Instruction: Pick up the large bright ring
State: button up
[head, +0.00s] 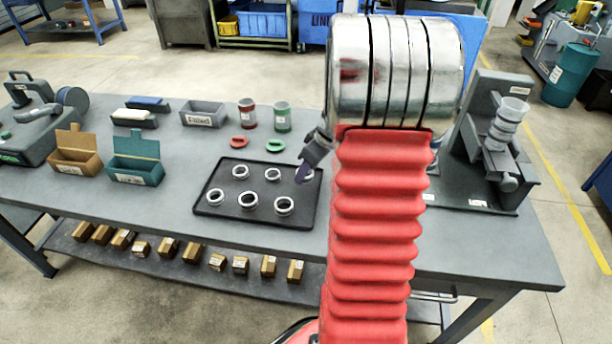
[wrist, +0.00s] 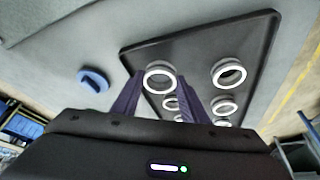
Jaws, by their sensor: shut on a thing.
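A black tray (head: 262,219) on the grey table holds several bright metal rings in two rows. The front row, with one ring (head: 284,205) at its right end, looks larger than the back row. My gripper (head: 303,175) reaches down at the tray's back right corner, its dark purple fingers at the back-row right ring (head: 305,178). In the wrist view my gripper (wrist: 158,82) is shut on this ring (wrist: 160,77), which sits between the fingertips. Whether it is clear of the tray cannot be told. A larger ring (wrist: 228,72) lies beside it, apart from the fingers.
Behind the tray lie a red oval piece (head: 239,142) and a green one (head: 275,146), with red (head: 248,114) and green (head: 282,117) cups. Brown (head: 76,153) and teal (head: 137,171) boxes stand left. A grey machine (head: 490,145) stands right.

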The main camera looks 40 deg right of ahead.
notch_tip(320, 180, up, 8)
dwell(0.8)
